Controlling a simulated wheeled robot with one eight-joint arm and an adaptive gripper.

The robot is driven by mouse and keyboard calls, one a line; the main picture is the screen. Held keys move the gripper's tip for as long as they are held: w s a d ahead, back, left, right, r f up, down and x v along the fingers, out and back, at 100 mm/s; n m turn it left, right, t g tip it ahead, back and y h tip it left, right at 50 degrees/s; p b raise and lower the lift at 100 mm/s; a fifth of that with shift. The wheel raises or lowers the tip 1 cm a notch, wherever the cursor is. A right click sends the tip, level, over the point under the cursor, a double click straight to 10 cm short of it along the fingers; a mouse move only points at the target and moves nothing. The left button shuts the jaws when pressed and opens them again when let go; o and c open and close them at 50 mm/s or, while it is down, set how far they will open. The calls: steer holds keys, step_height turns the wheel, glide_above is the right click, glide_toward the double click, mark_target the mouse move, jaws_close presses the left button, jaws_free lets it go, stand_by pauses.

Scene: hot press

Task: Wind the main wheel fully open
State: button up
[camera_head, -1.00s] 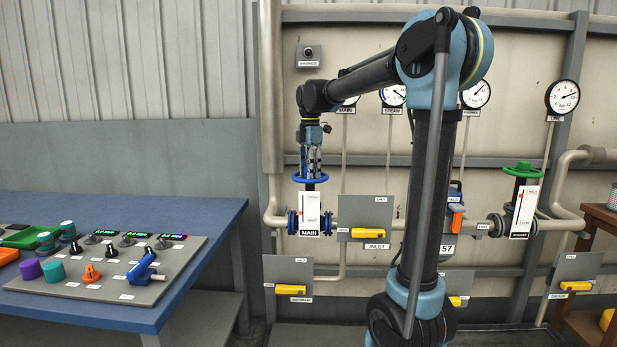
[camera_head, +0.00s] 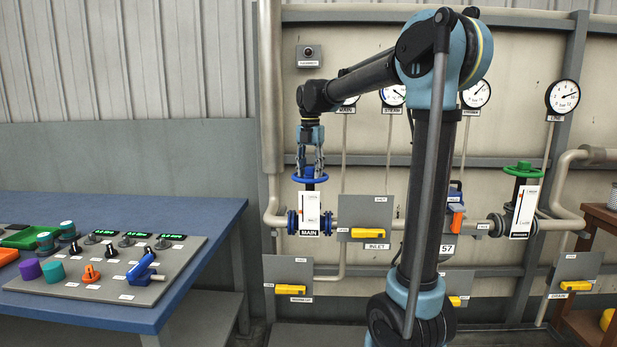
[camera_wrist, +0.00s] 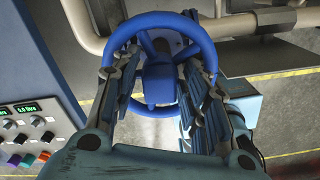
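The main wheel (camera_head: 297,179) is a blue handwheel lying flat on top of the valve above the MAIN plate. It also shows in the wrist view (camera_wrist: 160,17), with its blue hub and spokes in the middle. My gripper (camera_head: 311,174) points straight down at the wheel from above. In the wrist view my gripper (camera_wrist: 162,75) has its fingers spread apart, one at the left side of the rim and one at the right. Whether they press on the rim or only stand around it cannot be told. The white MAIN indicator plate (camera_head: 310,208) hangs below the wheel.
A panel with a yellow handle (camera_head: 369,233), labelled INLET, is just right of the main valve. A green wheel (camera_head: 524,169) stands farther right. The blue table (camera_head: 205,207) with a control console (camera_head: 190,262) is at the left. Pipes run behind the valve.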

steer(key=shift+s, duration=0.1)
steer(key=shift+s+n, duration=0.15)
steer(key=shift+n, duration=1.55)
steer(key=m, duration=0.3)
steer(key=shift+m, duration=0.3)
steer(key=m, duration=0.3)
steer(key=shift+m, duration=0.4)
steer(key=m, duration=0.7)
steer(key=shift+m, duration=1.8)
